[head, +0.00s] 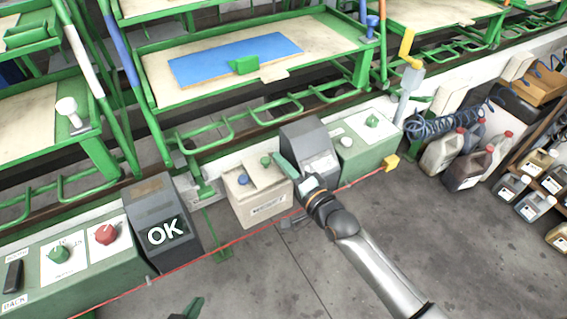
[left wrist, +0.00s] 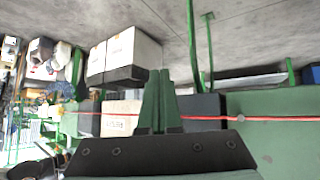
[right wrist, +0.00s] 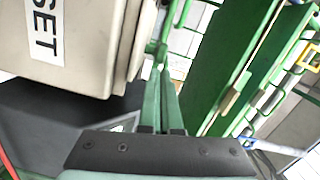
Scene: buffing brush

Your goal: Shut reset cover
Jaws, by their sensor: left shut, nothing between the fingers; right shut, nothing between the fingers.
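My left gripper (head: 192,303) is shut and empty, low at the bottom edge.
A dark box marked OK (head: 155,198) and a green panel with green and red knobs (head: 103,268) stand at left. A dark grey box (head: 300,133) and green panel (head: 374,152) stand at right. A red cord (head: 235,241) runs along the front. Open floor lies before it.

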